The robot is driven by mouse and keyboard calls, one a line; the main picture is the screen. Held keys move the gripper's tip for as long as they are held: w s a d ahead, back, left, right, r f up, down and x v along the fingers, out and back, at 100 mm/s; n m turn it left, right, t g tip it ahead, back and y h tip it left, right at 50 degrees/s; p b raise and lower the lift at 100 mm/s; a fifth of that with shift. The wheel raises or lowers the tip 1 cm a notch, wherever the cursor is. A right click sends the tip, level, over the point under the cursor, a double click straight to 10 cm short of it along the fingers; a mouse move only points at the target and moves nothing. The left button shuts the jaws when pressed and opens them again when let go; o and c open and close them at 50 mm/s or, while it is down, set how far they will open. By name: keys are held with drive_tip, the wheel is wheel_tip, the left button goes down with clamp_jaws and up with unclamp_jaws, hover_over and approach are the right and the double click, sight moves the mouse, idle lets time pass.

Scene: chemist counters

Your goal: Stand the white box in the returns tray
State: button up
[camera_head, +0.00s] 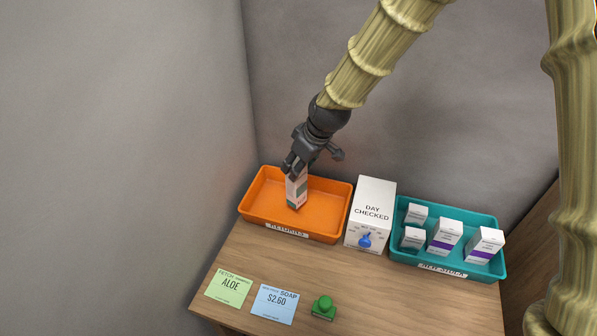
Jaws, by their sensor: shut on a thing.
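My gripper (293,171) is shut on a white box (297,192) with a dark green patch and small reddish print. The box is upright, with a slight lean, inside the outline of the orange tray (258,214). I cannot tell whether its base touches the tray floor. The fingers cover the top of the box.
A large white "DAY CHECKED" box (371,205) stands right of the orange tray. A teal tray (423,257) beyond it holds several white boxes. A green "ALOE" card (229,289), a blue "SOAP" card (273,304) and a green stamp-like object (323,307) lie in front.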

wheel_tip(320, 180, down, 4)
drive_tip(key=shift+w+r+p, duration=0.1)
drive_tip(key=shift+r+p, duration=0.15)
drive_tip(key=shift+p, duration=0.2)
drive_tip(key=shift+f, duration=0.15)
drive_tip(key=o, duration=1.3)
drive_tip(key=shift+o, duration=0.2)
drive_tip(key=b+v, duration=0.3)
drive_tip(key=v, duration=0.9)
